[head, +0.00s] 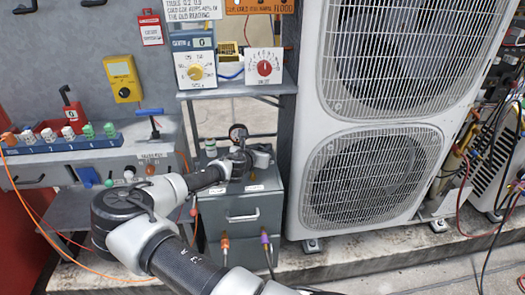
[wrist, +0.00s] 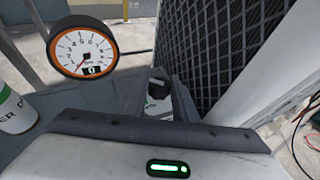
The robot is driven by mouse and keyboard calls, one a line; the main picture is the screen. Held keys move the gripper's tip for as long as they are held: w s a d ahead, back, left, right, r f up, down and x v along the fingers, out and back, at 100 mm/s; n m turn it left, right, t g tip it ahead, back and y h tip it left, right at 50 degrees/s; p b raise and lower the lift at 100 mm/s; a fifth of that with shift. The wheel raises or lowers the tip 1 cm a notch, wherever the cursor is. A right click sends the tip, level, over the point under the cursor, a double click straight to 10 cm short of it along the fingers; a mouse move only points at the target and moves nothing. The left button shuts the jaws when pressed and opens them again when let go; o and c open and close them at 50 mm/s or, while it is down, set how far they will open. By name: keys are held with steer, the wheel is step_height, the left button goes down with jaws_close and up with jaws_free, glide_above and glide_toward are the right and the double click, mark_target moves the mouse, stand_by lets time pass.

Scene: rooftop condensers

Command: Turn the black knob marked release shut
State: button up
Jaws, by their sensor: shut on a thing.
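In the wrist view a small black knob (wrist: 158,84) sits between the fingers of my gripper (wrist: 168,92), which is shut on it. Only the knob's top shows; its pointer position and its marking cannot be read. A pale patch lies just below it between the fingers. In the head view my gripper (head: 262,157) is over the top of a grey drawer cabinet (head: 240,221), beside the condenser. The knob itself is hidden there behind my arm and gripper.
A round gauge with an orange rim (wrist: 82,47) stands close left of my gripper. A white bottle with a green label (wrist: 14,110) is further left. The condenser's dark grille (wrist: 222,55) rises close on the right. A meter shelf (head: 235,90) is behind and above.

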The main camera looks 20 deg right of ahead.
steer(key=m+g+h, duration=0.1)
steer(key=m+g, duration=0.1)
steer(key=m+g+h, duration=0.1)
steer(key=m+g, duration=0.1)
steer(key=m+g+h, duration=0.1)
steer(key=m, duration=0.1)
steer(key=shift+w+a+g, duration=0.15)
steer(key=shift+w+g, duration=0.1)
steer(key=shift+g, duration=0.15)
steer(key=shift+g+h, duration=0.4)
steer(key=o, duration=1)
steer(key=shift+c, duration=0.2)
steer(key=p+v, duration=0.4)
steer(key=v, duration=1.3)
steer(key=shift+r, duration=0.2)
steer(key=shift+o, duration=0.4)
steer(key=shift+s+a, duration=0.15)
